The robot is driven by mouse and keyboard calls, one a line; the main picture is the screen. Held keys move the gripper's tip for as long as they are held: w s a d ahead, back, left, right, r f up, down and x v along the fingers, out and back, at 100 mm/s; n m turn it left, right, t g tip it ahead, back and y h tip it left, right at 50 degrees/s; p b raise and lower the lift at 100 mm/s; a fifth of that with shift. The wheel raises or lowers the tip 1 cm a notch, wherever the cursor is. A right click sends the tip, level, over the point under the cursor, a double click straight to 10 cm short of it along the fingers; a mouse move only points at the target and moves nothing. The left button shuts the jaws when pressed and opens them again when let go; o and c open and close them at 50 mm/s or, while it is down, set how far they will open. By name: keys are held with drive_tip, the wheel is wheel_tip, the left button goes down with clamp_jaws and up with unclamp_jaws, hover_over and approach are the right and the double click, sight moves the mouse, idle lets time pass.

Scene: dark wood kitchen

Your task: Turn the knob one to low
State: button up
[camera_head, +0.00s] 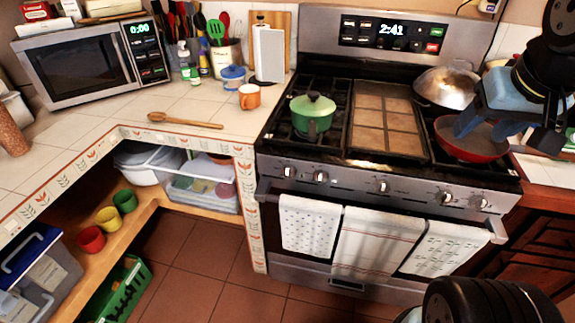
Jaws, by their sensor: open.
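The stove (300,150) has a row of several knobs along its steel front panel. The leftmost knob (289,171) and its neighbour (320,176) sit below the green pot. A middle knob (383,186) and two right knobs, the inner one (445,198) and the outer one (479,202), follow. Knob markings and exact settings are too small to read. My gripper (508,128) is at the upper right, above the right side of the stove near the red pan. It is open, appears empty, and is well away from the left knobs.
A green lidded pot (313,112) stands on the left burners, a red pan (465,140) and a metal wok (447,87) on the right. Towels (310,225) hang on the oven handle below the knobs. The counter with a microwave (95,62) lies left. Floor before the oven is clear.

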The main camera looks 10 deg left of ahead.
drive_tip(key=o, duration=0.3)
drive_tip(key=f, duration=0.1)
drive_tip(key=w+f+n+g, duration=0.1)
drive_tip(key=w+f+n, duration=0.1)
drive_tip(key=shift+w+d+f+g+h, duration=0.1)
drive_tip(key=shift+d+f+g+h, duration=0.05)
drive_tip(key=shift+f+g+h, duration=0.2)
drive_tip(key=n+t, duration=1.4)
drive_tip(key=n, duration=1.9)
approach(287, 174)
drive_tip(key=shift+h, duration=0.25)
drive_tip(key=w, duration=0.9)
drive_tip(key=shift+w+d+f, duration=0.2)
drive_tip(key=shift+w, duration=0.15)
